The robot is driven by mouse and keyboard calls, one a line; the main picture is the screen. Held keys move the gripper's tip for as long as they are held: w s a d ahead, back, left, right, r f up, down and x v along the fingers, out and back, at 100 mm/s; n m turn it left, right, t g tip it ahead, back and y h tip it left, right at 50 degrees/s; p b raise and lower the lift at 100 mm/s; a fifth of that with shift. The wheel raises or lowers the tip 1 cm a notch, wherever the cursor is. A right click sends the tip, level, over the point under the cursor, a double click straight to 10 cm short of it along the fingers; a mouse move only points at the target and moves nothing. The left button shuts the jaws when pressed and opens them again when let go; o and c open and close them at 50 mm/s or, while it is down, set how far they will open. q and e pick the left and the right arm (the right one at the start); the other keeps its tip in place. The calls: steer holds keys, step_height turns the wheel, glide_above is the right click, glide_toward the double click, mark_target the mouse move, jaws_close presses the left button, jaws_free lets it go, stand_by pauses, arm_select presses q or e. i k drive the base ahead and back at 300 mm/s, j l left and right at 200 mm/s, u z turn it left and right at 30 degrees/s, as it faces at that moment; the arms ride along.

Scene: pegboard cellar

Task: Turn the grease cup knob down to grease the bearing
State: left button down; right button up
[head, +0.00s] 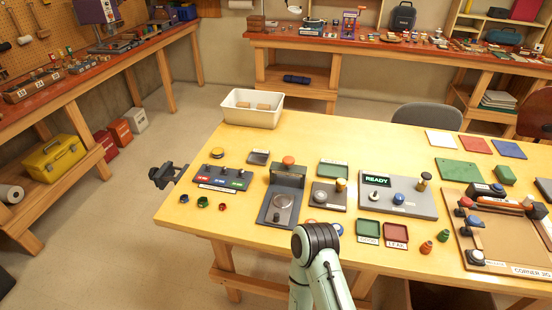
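A small dark grey plate (326,204) lies flat near the middle of the table. A brass-yellow knob (340,184) stands at its upper right, beside a round metal part (320,195); this looks like the grease cup and bearing, but the details are too small to be sure. I cannot tell how far down the knob sits. A bent pale green arm of mine with a black joint rises from the bottom edge, below this plate. Neither of my grippers shows.
To the left stand a grey press-like fixture (273,217) with an orange top and a panel (217,179) with coloured labels. To the right are a READY panel (412,208), green (367,230) and red (396,234) trays, and a corner jig (500,250). A white bin (252,115) sits behind.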

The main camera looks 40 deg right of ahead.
mark_target(340, 183)
steer(key=z, duration=1.8)
